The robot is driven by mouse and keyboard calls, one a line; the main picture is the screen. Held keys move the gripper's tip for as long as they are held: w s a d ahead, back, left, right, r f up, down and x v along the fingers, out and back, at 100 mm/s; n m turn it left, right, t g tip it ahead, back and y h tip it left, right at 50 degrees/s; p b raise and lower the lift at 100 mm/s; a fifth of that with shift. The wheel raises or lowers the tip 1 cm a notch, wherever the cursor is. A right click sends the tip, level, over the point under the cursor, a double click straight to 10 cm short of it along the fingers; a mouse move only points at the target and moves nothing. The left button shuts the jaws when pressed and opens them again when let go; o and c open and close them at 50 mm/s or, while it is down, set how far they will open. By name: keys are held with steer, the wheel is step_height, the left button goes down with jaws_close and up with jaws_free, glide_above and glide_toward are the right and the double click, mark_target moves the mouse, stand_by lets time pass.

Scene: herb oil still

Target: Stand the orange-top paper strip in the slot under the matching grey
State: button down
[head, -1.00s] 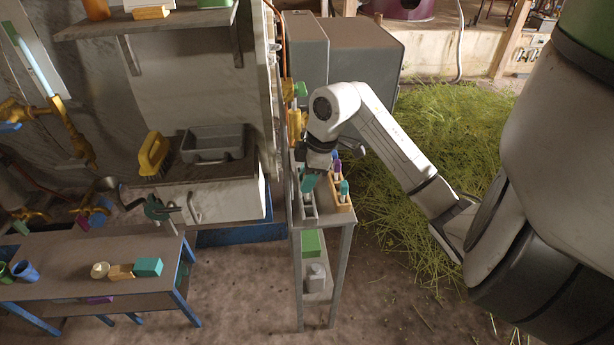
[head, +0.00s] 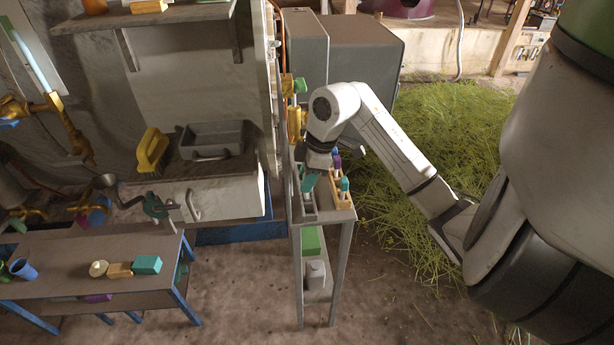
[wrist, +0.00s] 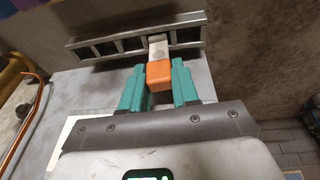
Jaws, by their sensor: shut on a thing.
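My gripper (wrist: 158,86) has teal fingers shut on the orange-top paper strip (wrist: 159,75). The orange top sits between the fingertips, and the pale strip with a grey patch (wrist: 158,46) reaches away to the grey slotted rack (wrist: 90,44). The strip overlaps the rack near its middle; I cannot tell whether its end is inside a slot or above it. In the head view my gripper (head: 309,183) is at the grey rack (head: 309,213) on a narrow stand. The strip is hidden there, and matching grey marks cannot be made out.
A wooden rack (head: 343,202) with teal- and purple-topped strips stands close on the right. The narrow stand (head: 330,218) has little free top. A white sheet (wrist: 60,140) lies near my gripper. Pipes (wrist: 30,115) run along the left of the wrist view.

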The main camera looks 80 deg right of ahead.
steer(key=shift+f+b, duration=0.6)
steer(key=shift+f, duration=0.3)
steer(key=c, duration=0.8)
jaws_free()
steer(key=shift+r, duration=0.1)
steer(key=v, duration=1)
steer(key=shift+r+p, duration=0.3)
steer(key=shift+r, duration=0.1)
